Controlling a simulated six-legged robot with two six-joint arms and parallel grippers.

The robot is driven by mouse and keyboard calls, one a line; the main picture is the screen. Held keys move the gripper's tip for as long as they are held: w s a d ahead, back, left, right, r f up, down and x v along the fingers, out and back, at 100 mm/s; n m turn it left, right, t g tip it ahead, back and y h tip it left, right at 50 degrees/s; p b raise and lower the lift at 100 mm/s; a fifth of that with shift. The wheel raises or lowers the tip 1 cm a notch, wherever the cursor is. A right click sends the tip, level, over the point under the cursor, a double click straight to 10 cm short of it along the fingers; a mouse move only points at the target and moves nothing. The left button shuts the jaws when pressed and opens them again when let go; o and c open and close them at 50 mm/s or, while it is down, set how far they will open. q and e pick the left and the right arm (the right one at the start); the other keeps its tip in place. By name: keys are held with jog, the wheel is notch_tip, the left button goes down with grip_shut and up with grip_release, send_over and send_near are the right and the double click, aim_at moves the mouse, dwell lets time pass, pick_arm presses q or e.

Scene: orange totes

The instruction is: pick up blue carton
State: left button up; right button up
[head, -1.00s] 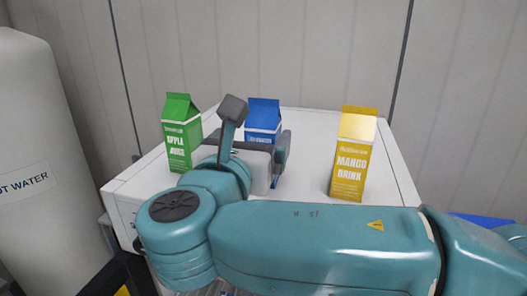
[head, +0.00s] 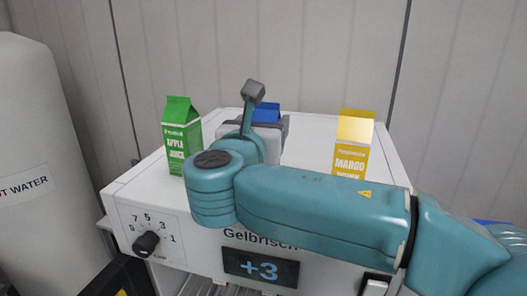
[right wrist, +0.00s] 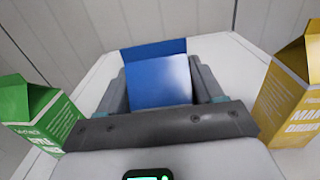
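The blue carton (head: 266,112) stands on the white machine top, between and behind the other two cartons. Only its top shows in the head view, since my right gripper (head: 270,126) is in front of it. In the right wrist view the blue carton (right wrist: 160,82) sits between the two grey fingers of my right gripper (right wrist: 162,90), one on each side. Little or no gap shows, but I cannot tell whether both fingers press on it. The carton's lower part is hidden. My left gripper is not in view.
A green apple juice carton (head: 182,136) stands to the left and a yellow mango drink carton (head: 353,145) to the right. The white machine (head: 150,195) has a knob on its front. A white hot water tank (head: 35,150) stands at far left; a wall is behind.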

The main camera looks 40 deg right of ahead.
jog(key=shift+w, duration=0.15)
grip_shut()
